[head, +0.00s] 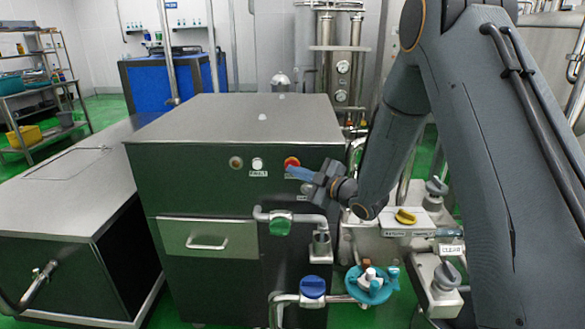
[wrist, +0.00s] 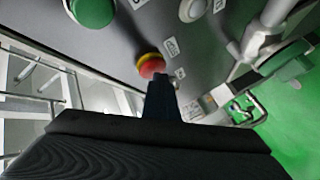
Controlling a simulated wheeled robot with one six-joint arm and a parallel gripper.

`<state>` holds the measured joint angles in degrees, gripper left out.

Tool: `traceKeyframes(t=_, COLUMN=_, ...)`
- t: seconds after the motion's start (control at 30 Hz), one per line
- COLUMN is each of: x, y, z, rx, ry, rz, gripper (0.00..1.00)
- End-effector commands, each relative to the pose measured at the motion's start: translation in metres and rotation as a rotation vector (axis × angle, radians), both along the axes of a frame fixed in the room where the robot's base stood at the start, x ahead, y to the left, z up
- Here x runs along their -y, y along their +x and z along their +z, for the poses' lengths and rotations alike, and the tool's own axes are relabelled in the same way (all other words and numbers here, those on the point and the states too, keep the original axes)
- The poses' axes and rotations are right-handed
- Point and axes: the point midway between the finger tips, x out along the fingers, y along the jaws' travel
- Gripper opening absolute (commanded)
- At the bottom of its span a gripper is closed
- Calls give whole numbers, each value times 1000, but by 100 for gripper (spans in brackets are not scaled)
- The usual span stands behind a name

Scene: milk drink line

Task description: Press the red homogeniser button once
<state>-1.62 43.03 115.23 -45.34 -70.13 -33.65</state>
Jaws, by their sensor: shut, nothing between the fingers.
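The red button (head: 291,162) is on the upper front of the dark homogeniser cabinet (head: 190,178), at the right of a row with a white button (head: 257,164). In the wrist view the red button (wrist: 150,66) has a yellow ring and a label beside it. My gripper (head: 292,172) is shut and empty, its blue-grey fingertips just in front of the button's lower edge. In the wrist view the fingertips (wrist: 160,80) overlap the button's lower right edge. I cannot tell whether they touch it.
A pipe with a green valve handle (head: 280,227) runs below the button. A yellow knob (head: 405,216) sits on a panel to the right. A steel-topped unit (head: 65,205) stands left.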

Motion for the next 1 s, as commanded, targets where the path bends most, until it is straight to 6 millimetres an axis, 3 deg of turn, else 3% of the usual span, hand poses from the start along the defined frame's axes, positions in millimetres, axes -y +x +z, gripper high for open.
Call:
traceKeyframes(t=0.27, x=-1, y=-13, z=1, rx=1, ry=-1, rz=0, gripper=0)
traceKeyframes(t=0.67, x=-1, y=-17, z=0, rx=-1, ry=0, rz=1, gripper=0)
traceKeyframes(t=1.0, x=-2, y=-47, z=1, rx=-2, ry=1, rz=1, gripper=0)
